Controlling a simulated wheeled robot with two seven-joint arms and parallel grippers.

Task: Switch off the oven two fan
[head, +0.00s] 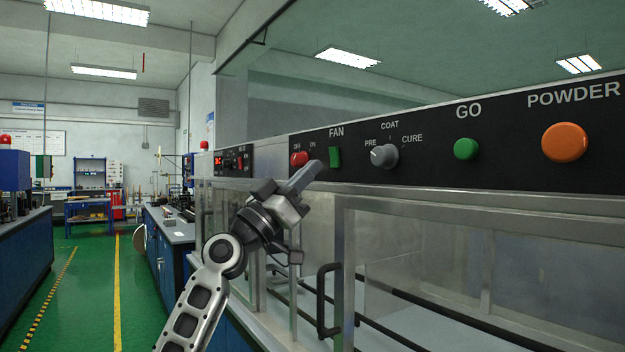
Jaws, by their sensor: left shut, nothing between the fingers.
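A long black control panel (433,165) runs along the top of a glass-fronted enclosure on the right. Which way the red knob points is too small to tell. No label reading oven two is legible. My right gripper is not in view.
Right of FAN are a grey PRE/COAT/CURE selector (384,156), a green GO button (466,149) and an orange POWDER button (564,142). A smaller panel farther left has a red display (218,163) and red knob (239,163). A black handle (322,300) juts out below. The green aisle is clear.

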